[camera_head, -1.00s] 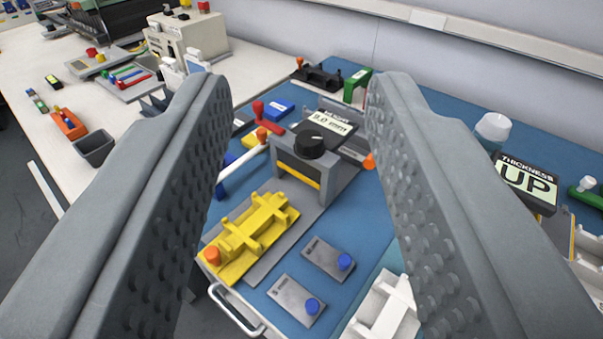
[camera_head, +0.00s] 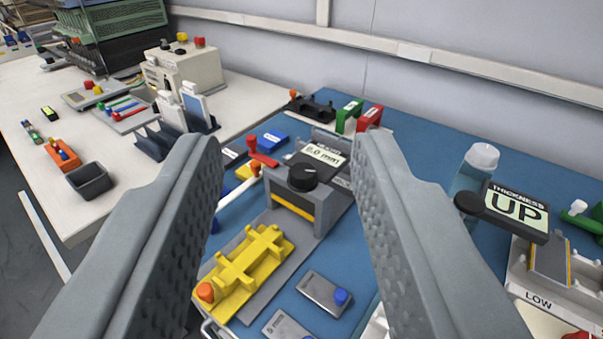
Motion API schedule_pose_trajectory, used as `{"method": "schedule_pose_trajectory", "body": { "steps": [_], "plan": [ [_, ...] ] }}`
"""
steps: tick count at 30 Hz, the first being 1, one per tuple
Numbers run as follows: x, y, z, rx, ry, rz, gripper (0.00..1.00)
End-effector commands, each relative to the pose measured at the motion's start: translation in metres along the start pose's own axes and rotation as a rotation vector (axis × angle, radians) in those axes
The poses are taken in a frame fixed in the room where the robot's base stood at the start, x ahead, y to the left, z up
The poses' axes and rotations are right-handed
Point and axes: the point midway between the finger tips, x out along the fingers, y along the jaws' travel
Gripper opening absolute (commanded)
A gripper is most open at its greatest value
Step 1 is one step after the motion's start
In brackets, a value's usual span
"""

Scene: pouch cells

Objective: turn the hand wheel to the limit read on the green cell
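The hand wheel appears to be the black round knob (camera_head: 303,178) on top of a grey press-like device (camera_head: 290,207). A display (camera_head: 322,155) behind the knob reads in mm; its first digit is unclear, perhaps 0 or 9. The green cell (camera_head: 348,116) stands upright at the back of the blue mat, with a pale label too small to read. My gripper (camera_head: 285,145) is open and empty. Its two grey fingers frame the knob from either side in the picture, apart from it.
A red cell (camera_head: 370,117) stands right of the green one. A yellow fixture (camera_head: 245,265) sits in front of the device. A "THICKNESS UP" display (camera_head: 515,210) and a bottle (camera_head: 475,165) are at right. A dark bin (camera_head: 90,180) stands on the left table.

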Motion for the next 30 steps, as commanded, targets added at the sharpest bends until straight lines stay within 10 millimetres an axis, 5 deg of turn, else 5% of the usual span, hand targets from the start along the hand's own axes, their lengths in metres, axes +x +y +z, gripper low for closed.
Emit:
{"method": "schedule_pose_trajectory", "body": {
  "steps": [14,19,30],
  "plan": [
    [0.0,0.0,0.0,0.0,0.0,0.0,0.38],
    [0.004,0.0,-0.001,-0.026,-0.019,0.0,0.59],
    [0.07,0.002,-0.009,-0.476,-0.33,-0.076,0.59]
  ]
}}
